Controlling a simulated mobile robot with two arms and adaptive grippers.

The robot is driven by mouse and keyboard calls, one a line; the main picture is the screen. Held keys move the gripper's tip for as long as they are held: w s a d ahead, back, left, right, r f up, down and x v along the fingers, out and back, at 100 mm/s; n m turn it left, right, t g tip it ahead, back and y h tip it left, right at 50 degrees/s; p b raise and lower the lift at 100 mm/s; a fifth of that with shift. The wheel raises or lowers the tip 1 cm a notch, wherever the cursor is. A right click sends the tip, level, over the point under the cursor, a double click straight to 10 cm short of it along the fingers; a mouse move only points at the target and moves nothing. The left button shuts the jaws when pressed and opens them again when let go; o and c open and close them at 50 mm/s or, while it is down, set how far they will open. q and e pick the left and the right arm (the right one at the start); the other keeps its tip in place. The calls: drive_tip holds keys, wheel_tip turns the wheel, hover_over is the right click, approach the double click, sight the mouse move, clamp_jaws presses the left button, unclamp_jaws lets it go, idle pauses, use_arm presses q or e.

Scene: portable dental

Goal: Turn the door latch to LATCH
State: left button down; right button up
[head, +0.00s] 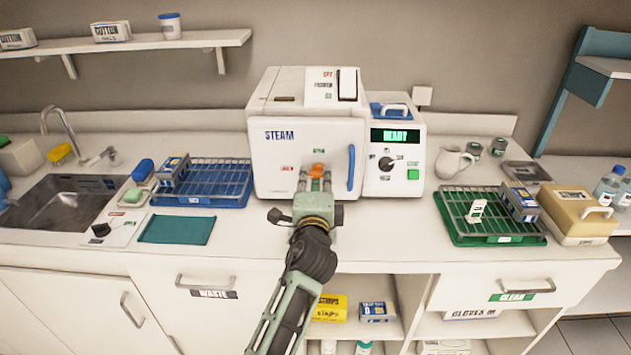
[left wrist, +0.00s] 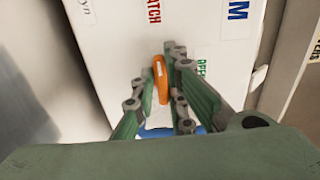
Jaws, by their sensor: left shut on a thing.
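The white steam sterilizer (head: 278,155) has a closed door with a blue handle (head: 351,168). The orange door latch (head: 317,169) sits low on the door, below a small green word and right of a small red one. In the left wrist view the latch (left wrist: 161,80) is long and narrow, its upper end towards the red LATCH word (left wrist: 153,12); the green word (left wrist: 201,68) is to its right. My left gripper (head: 317,178) is shut on the latch, a finger on each side; the fingers (left wrist: 162,88) hide part of it. My right gripper is not in view.
The control panel (head: 395,162) beside the door reads READY. A blue rack (head: 205,195) stands on the left of the counter, near a sink (head: 70,205). A green-edged rack (head: 490,238) and a tan box (head: 575,215) stand on the right. The counter between sterilizer and green-edged rack is mostly clear.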

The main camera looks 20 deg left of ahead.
use_arm(q)
drive_tip(key=shift+w+r, duration=0.1)
drive_tip(key=shift+r, duration=0.4)
drive_tip(key=c, duration=1.9)
unclamp_jaws()
drive_tip(key=shift+o, duration=0.4)
drive_tip(key=shift+f, duration=0.3)
drive_tip(key=v, duration=0.7)
drive_tip(key=shift+s, duration=0.25)
drive_tip(key=shift+d+f, duration=0.1)
